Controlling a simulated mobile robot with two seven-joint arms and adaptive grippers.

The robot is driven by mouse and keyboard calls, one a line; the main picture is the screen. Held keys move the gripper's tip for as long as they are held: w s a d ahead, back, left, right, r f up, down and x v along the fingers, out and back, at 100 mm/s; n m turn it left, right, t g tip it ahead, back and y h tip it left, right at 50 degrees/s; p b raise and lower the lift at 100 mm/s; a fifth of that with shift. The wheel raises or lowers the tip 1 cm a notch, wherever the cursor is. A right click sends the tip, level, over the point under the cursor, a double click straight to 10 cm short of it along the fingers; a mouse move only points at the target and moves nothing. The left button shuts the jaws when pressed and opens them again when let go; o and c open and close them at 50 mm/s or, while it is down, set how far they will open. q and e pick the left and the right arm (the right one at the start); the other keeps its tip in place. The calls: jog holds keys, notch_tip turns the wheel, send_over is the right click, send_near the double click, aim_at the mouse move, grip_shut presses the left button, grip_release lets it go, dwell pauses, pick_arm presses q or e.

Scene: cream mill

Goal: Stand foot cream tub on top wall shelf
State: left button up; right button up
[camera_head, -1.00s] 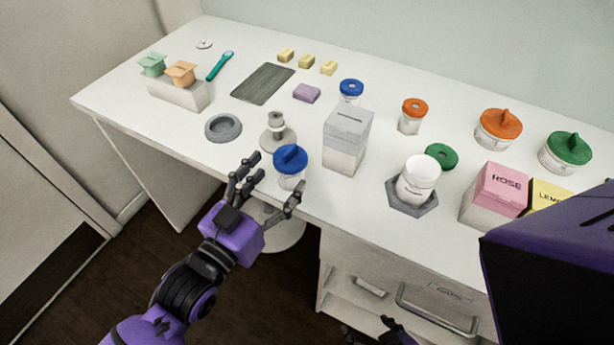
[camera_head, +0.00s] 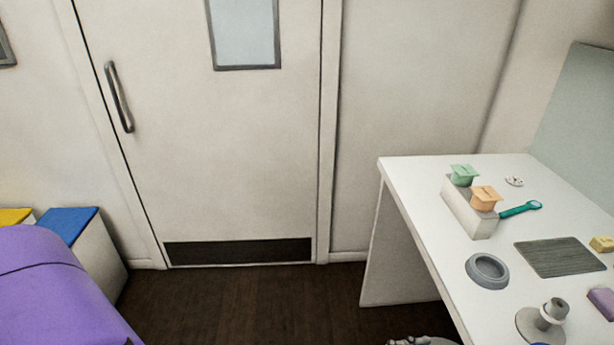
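Neither the foot cream tub nor the wall shelf can be made out in the head view now.
The white table (camera_head: 425,205) stands at the right, carrying a block (camera_head: 470,217) with green and orange pieces, a teal tool (camera_head: 520,209), a grey ring dish (camera_head: 487,270) and a dark mat (camera_head: 560,257). A closed door (camera_head: 220,150) is behind. Boxes stand left. Floor between is open.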

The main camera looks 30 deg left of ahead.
pick_arm(q)
jog(key=s+a+f+n+y, duration=0.2)
jog(key=s+a+f+y, duration=0.1)
jog(key=a+f, duration=0.25)
jog(key=s+a+f+n+y, duration=0.2)
jog(key=s+a+f+y, duration=0.15)
jog(key=f, duration=0.35)
jog(key=s+a+f+n+g+y, duration=0.2)
jog(key=s+a+f+y, duration=0.1)
jog(key=s+a+f, duration=0.4)
jog(key=s+a+f+n+g+y, duration=0.1)
jog(key=s+a+f+g+y, duration=0.1)
jog(key=s+a+f, duration=0.6)
jog(key=w+d+r+p, duration=0.1)
jog(key=d+r+p, duration=0.3)
jog(key=r, duration=0.5)
jog(key=shift+w+r+p, duration=0.2)
jog(key=shift+w+p, duration=0.05)
jog(key=shift+p, duration=1.05)
pick_arm(e)
notch_tip(320, 180, up, 7)
jog(key=w+a, duration=0.1)
jog(key=w, duration=0.1)
jog(key=shift+w+t, duration=0.3)
jog(key=shift+w, duration=0.05)
pick_arm(q)
jog(key=shift+h, duration=0.25)
pick_arm(e)
jog(key=shift+a, duration=0.1)
